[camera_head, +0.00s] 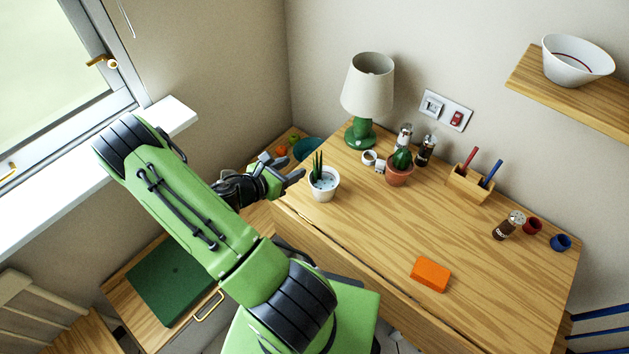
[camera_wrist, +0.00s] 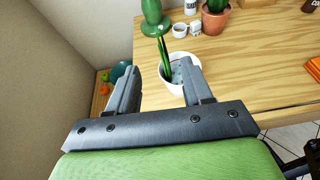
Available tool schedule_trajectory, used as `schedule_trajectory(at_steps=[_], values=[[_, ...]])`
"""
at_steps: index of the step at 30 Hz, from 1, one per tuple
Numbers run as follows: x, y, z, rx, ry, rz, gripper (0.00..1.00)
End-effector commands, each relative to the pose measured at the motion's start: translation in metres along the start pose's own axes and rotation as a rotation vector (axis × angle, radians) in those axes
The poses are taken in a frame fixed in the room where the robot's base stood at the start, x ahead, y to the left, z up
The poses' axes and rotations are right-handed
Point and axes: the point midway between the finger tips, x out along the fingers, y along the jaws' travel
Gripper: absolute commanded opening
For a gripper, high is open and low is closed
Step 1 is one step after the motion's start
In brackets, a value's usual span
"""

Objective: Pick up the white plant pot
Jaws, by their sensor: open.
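The white plant pot (camera_head: 323,187) stands upright near the left edge of the wooden desk, with a spiky green plant and pale pebbles in it. In the wrist view the white plant pot (camera_wrist: 181,84) is just beyond the fingers, partly hidden by the right finger. My gripper (camera_head: 290,168) is open and empty, to the left of the pot and close to it. In the wrist view my gripper (camera_wrist: 161,82) has its fingers spread wide, and the pot sits toward the right finger. I cannot tell whether that finger touches the pot.
A terracotta pot with a cactus (camera_head: 399,172) stands to the right on the desk (camera_head: 350,225). A green lamp (camera_head: 361,133), a white mug (camera_head: 369,158) and small shakers are behind. An orange block (camera_head: 430,274) lies nearer the front. The desk between is clear.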

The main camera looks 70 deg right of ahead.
Motion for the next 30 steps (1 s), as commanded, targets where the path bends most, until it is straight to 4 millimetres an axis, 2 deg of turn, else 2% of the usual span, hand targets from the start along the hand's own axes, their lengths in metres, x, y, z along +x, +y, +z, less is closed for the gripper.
schedule_trajectory(at_steps=[1, 6, 9, 14, 19, 22, 28, 30], values=[[0.015, -0.003, 0.000, 0.003, -0.001, -0.009, 0.50], [0.058, -0.002, 0.000, 0.005, -0.001, -0.007, 0.50], [0.075, -0.002, -0.001, 0.005, 0.000, -0.005, 0.50], [0.094, -0.002, -0.001, 0.004, 0.000, -0.005, 0.50], [0.126, -0.003, -0.003, 0.007, 0.001, -0.005, 0.50], [0.135, -0.002, -0.003, 0.004, 0.001, -0.002, 0.50], [0.135, -0.002, -0.003, 0.002, 0.001, -0.001, 0.50], [0.135, -0.002, -0.003, 0.002, 0.001, -0.001, 0.39]])
